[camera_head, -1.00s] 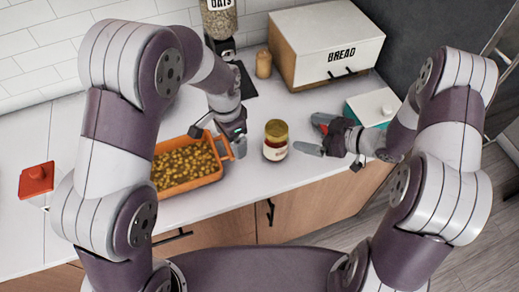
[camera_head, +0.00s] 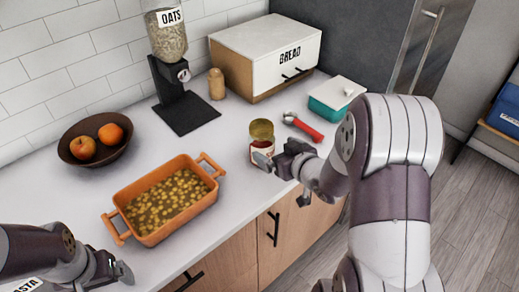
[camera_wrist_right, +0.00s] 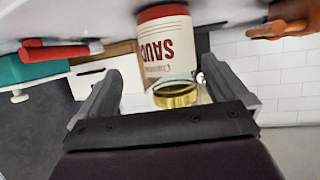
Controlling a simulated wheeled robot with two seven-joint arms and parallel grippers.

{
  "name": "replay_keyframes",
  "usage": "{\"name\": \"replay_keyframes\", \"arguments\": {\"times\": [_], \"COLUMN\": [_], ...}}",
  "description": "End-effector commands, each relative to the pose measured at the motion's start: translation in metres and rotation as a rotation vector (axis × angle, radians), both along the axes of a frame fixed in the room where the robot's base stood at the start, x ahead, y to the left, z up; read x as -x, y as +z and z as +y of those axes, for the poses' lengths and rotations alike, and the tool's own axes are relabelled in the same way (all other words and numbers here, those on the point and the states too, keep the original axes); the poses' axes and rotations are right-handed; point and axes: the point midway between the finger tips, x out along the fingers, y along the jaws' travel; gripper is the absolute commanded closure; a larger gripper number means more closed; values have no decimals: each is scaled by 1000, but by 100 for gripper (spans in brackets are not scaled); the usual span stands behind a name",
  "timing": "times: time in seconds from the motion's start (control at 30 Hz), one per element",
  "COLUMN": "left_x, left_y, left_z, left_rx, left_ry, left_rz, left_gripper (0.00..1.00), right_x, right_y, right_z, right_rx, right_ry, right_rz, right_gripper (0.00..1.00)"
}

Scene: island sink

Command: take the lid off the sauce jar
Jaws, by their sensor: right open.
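The sauce jar (camera_head: 258,152) stands upright on the white counter, with a white and red label. Its gold lid (camera_head: 261,129) sits on top. My right gripper (camera_head: 267,163) is at the jar's near side, low beside its label, and hides part of it. In the right wrist view, which is upside down, the jar (camera_wrist_right: 166,45) and lid (camera_wrist_right: 176,97) show between the two spread, empty fingers. My left gripper (camera_head: 118,271) is low at the left, in front of the orange dish and away from the jar. Its finger gap is unclear.
The orange dish (camera_head: 150,238) of small yellow pieces stands left of the jar. A red-handled tool (camera_head: 304,127) and a teal box (camera_head: 326,108) are right of it. The oats dispenser (camera_head: 170,80), fruit bowl (camera_head: 78,160) and bread box (camera_head: 246,60) stand behind.

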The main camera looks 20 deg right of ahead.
Motion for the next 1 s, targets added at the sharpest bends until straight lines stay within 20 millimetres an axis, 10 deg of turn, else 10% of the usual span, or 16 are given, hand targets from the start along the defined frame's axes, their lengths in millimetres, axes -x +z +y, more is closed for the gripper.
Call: {"name": "replay_keyframes", "arguments": {"times": [0.63, 0.83, 1.0], "left_x": [0, 0, 0], "left_y": [2, 2, 2], "left_z": [0, 0, 0], "left_rx": [0, 0, 0], "left_ry": [-3, -3, -3], "left_rz": [0, 1, 0], "left_gripper": [9, 9, 9], "right_x": [-59, -58, -59], "right_y": [-20, -20, -19], "right_z": [14, 14, 14], "right_rx": [1, 1, 1], "right_ry": [1, 1, 2], "right_rz": [0, 0, -2], "right_gripper": [0, 65, 67]}}
